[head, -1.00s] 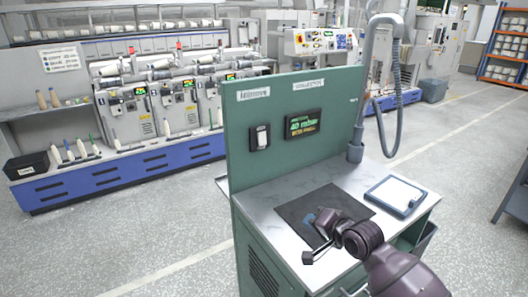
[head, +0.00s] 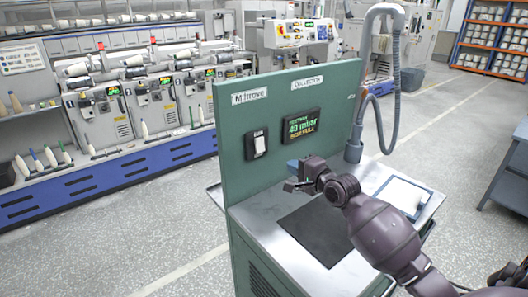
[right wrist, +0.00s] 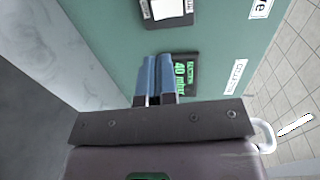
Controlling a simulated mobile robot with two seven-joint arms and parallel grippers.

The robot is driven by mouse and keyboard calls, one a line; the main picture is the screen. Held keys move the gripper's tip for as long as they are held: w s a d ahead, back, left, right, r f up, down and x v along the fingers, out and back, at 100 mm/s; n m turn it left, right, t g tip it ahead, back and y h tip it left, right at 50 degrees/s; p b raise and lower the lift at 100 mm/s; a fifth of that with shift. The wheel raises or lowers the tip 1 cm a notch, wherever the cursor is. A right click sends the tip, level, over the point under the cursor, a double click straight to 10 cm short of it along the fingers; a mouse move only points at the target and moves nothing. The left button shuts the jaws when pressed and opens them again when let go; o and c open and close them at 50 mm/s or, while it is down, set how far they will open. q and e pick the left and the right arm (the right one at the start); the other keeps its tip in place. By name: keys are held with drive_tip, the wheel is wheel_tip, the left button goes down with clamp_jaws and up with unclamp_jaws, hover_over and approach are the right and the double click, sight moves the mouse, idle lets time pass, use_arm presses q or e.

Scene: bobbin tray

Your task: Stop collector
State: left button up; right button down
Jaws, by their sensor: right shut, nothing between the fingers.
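A white rocker switch (head: 260,144) in a dark frame is on the green upright panel (head: 235,170). It shows partly at the top of the right wrist view (right wrist: 167,9). To its right is a dark display (head: 301,126) with green "40 mbar" text and a yellow line that seems to read "BOX FULL". My right gripper (head: 291,166) is shut and empty, in front of the panel below the display and right of the switch. In the right wrist view its blue fingers (right wrist: 154,62) are together and overlap the display's edge. I cannot tell whether they touch the panel. My left gripper is not in view.
The metal bench (head: 262,232) has a dark mat (head: 318,236). A blue-rimmed tray with a white pad (head: 403,194) lies on its right. A grey hose (head: 366,85) rises at the panel's right end. Winding machines (head: 150,105) stand behind to the left.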

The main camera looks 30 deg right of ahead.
sight(260, 149)
drive_tip(key=w, duration=0.4)
drive_tip(key=w+f, duration=0.1)
drive_tip(key=w, duration=0.3)
drive_tip(key=w+a, duration=0.1)
drive_tip(key=w, duration=0.3)
drive_tip(key=shift+f, duration=0.15)
drive_tip(key=shift+w+f, duration=0.1)
drive_tip(key=shift+w, duration=0.75)
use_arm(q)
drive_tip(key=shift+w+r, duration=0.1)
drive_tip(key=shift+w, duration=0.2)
use_arm(e)
drive_tip(key=shift+w, duration=0.1)
